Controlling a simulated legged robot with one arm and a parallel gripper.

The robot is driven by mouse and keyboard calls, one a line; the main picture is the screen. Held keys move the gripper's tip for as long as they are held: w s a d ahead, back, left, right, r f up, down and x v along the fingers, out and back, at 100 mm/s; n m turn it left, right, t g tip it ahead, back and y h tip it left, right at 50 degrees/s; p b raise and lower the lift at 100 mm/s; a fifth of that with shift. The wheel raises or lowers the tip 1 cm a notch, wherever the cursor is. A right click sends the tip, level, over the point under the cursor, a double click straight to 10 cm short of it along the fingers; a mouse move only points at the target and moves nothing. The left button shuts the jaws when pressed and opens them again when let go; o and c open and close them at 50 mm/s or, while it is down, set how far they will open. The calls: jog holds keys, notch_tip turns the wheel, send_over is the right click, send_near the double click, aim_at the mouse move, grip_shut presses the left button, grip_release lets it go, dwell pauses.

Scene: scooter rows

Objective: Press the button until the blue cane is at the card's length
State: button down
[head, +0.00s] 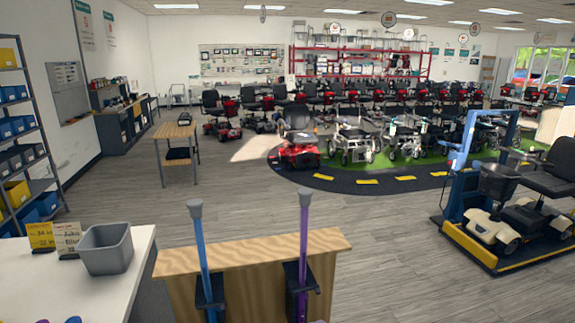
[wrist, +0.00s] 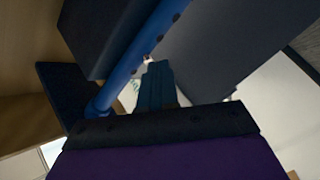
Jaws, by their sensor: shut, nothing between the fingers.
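The blue cane (head: 200,245) stands upright in a dark holder (head: 209,291) on the wooden stand, grey tip up. In the wrist view its blue tube (wrist: 140,48) runs diagonally, with a row of small holes, between dark blocks. I cannot make out the button.
A purple cane (head: 303,245) stands right of the blue one on the wooden stand (head: 252,254). A grey bin (head: 105,248) is on the white table (head: 115,300). A mobility scooter (head: 510,205) sits on a platform at right.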

jog(key=shift+w+a, duration=0.1)
jog(key=shift+w, duration=0.25)
dwell(0.3)
jog(key=shift+w+r+b, duration=0.25)
jog(key=shift+w+b, duration=0.1)
jog(key=shift+w, duration=0.05)
dwell(0.5)
jog(key=shift+s, duration=0.1)
jog(key=shift+s+d+f, duration=0.15)
jog(key=shift+s, duration=0.25)
jog(key=shift+s+d+f, duration=0.1)
jog(key=shift+s+d, duration=0.05)
jog(key=shift+s, duration=0.35)
jog(key=shift+s+d+p, duration=0.15)
jog(key=shift+s+d, duration=0.1)
jog(key=shift+s, duration=0.7)
jog(key=shift+s+d+p, duration=0.15)
jog(key=shift+s+d, duration=0.05)
jog(key=shift+s, duration=0.75)
jog(key=shift+s+d+p, duration=0.15)
jog(key=shift+s+d, duration=0.1)
jog(key=shift+s, duration=0.7)
